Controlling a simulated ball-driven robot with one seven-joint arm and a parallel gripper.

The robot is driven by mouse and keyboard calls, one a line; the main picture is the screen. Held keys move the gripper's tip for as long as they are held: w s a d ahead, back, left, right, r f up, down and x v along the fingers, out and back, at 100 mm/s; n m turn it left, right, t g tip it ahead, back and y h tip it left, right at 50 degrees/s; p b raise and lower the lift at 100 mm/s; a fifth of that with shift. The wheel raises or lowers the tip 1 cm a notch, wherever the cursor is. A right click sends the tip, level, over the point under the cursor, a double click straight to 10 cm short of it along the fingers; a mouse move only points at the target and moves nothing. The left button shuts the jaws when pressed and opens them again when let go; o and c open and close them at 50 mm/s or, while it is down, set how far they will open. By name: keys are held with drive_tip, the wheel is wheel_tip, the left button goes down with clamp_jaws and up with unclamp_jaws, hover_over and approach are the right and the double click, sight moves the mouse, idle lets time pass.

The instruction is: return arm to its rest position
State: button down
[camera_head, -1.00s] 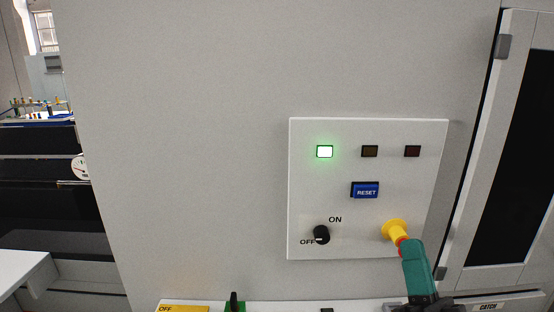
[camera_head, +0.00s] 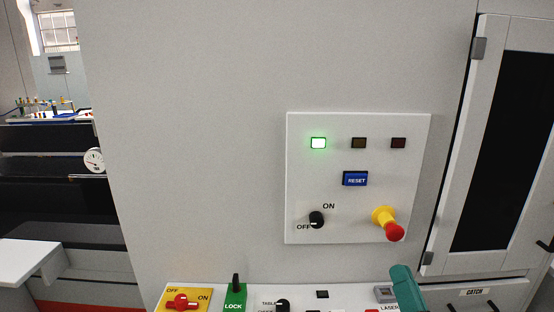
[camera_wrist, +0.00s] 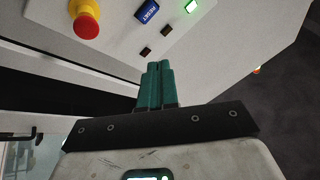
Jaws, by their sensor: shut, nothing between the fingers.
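My gripper (camera_head: 403,284) shows teal at the lower right of the head view, below the white wall panel and apart from it. In the wrist view my gripper (camera_wrist: 158,66) has its two teal fingers together, with nothing between them. The red emergency button (camera_head: 394,232) on its yellow base (camera_head: 381,214) is in full view at the panel's lower right. The red button (camera_wrist: 87,26) also shows at the upper left of the wrist view, clear of the fingers.
The wall panel (camera_head: 300,180) carries a lit green lamp (camera_head: 318,143), two dark lamps, a blue RESET button (camera_head: 355,179) and a black ON/OFF knob (camera_head: 316,219). Below is a ledge with a red switch (camera_head: 181,301) and a green LOCK block (camera_head: 235,297). A cabinet door (camera_head: 465,150) stands right.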

drive_tip(key=s+d+f+n+g+h, duration=0.1)
drive_tip(key=s+f+g, duration=0.25)
drive_tip(key=f, duration=0.45)
drive_tip(key=s+d+f+n+g, duration=0.1)
drive_tip(key=s+d+f+g, duration=0.1)
drive_tip(key=f+g, duration=0.45)
drive_tip(key=s+d+f+n+g+h, duration=0.1)
drive_tip(key=s+f+g, duration=0.15)
drive_tip(key=f, duration=0.65)
drive_tip(key=s+d+f+g, duration=0.1)
drive_tip(key=s+f+g, duration=0.2)
drive_tip(key=s, duration=0.4)
drive_tip(key=s+d+f+n+g, duration=0.1)
drive_tip(key=s+f+g, duration=0.2)
drive_tip(key=s, duration=0.4)
drive_tip(key=s+d+f+g, duration=0.1)
drive_tip(key=s+f+g, duration=0.2)
drive_tip(key=s, duration=0.4)
drive_tip(key=shift+s+f+g+h, duration=0.2)
drive_tip(key=shift+f+g+h, duration=0.05)
drive_tip(key=shift+g+h, duration=0.1)
